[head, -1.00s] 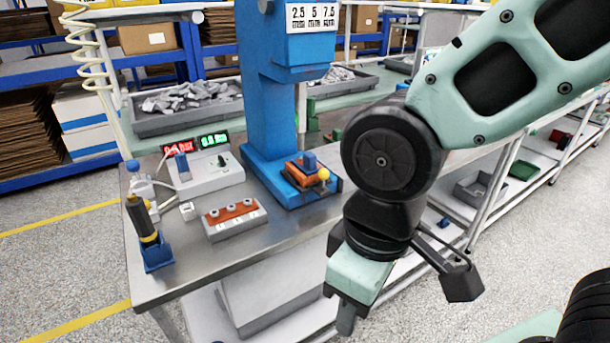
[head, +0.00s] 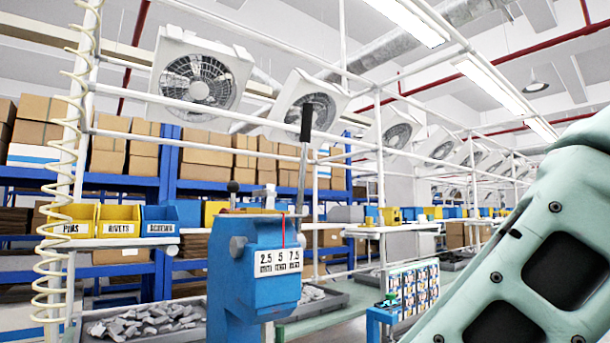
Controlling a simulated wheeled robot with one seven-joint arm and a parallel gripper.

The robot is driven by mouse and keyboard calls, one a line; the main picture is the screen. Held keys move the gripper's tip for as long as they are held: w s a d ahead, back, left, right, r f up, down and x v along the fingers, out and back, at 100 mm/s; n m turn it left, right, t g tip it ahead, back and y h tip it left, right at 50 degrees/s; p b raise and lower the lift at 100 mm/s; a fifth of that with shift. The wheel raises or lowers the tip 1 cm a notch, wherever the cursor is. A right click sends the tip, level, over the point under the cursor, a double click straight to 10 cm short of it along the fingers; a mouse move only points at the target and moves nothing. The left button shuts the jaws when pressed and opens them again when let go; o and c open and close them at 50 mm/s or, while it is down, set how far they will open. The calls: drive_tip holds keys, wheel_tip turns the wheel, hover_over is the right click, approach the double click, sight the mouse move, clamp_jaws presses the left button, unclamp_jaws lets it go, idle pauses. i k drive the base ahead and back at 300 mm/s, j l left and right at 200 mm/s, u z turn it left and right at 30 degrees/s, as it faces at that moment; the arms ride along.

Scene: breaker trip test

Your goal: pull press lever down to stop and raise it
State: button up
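The blue press (head: 250,262) stands left of centre in the head view, with a white label reading 2.5, 5 and 7.5 on its head. A long lever with a black grip (head: 306,125) rises upright from the right side of the press head, its grip well above the press. A shorter rod with a dark round knob (head: 233,188) stands at the top left of the press. My pale green arm fills the lower right corner. My gripper is out of view, and so are the press base and bench top.
Grey trays of metal parts (head: 145,325) lie behind the press. Yellow and blue bins (head: 115,222) and a coiled hose (head: 65,200) are at the left. White frame posts and shelves of cardboard boxes (head: 205,150) stand behind. A board of small coloured parts (head: 412,288) is right of the press.

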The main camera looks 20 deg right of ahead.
sight(308, 108)
drive_tip(key=i+j, duration=0.1)
drive_tip(key=i, duration=0.35)
drive_tip(key=i+j, duration=0.15)
drive_tip(key=i, duration=0.3)
